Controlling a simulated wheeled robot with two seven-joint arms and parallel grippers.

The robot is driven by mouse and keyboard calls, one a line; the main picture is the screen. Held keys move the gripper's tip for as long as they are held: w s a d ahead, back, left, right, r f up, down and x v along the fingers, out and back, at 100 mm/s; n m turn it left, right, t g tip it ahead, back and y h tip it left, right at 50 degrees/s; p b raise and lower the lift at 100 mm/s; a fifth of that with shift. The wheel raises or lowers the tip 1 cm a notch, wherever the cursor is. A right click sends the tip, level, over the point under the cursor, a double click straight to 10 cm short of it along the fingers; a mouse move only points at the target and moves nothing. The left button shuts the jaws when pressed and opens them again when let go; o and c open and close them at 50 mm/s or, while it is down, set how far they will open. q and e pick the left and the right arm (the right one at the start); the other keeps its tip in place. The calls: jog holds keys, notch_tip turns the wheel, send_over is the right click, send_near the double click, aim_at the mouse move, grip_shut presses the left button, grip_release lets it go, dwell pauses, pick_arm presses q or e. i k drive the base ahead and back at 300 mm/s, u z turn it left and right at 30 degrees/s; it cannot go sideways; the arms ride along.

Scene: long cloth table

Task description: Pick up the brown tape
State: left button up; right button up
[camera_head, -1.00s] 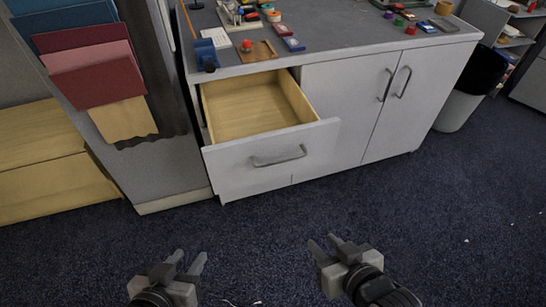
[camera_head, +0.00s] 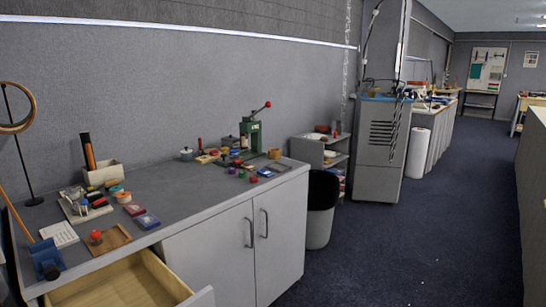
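A small brown round thing (camera_head: 275,154) stands near the right end of the grey counter (camera_head: 185,193), close to a green press. It may be the brown tape, but it is too small to be sure. Small round rolls with orange and tan tones (camera_head: 134,209) lie nearer, beside a tool holder at the left part of the counter. Neither of my grippers shows now.
The drawer (camera_head: 120,284) below the counter is open. A green press (camera_head: 250,132) stands at the counter's back right. A black-topped bin (camera_head: 321,208) stands right of the cabinet. The dark carpet (camera_head: 425,230) to the right is free.

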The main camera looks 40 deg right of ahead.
aim_at(274, 154)
jog(key=k, duration=0.6)
jog(key=z, duration=1)
jog(key=i, duration=1.05)
jog(key=z, duration=1.45)
jog(key=i, duration=2.35)
jog(key=u, duration=0.65)
jog(key=i, duration=1.7)
jog(key=u, duration=1.3)
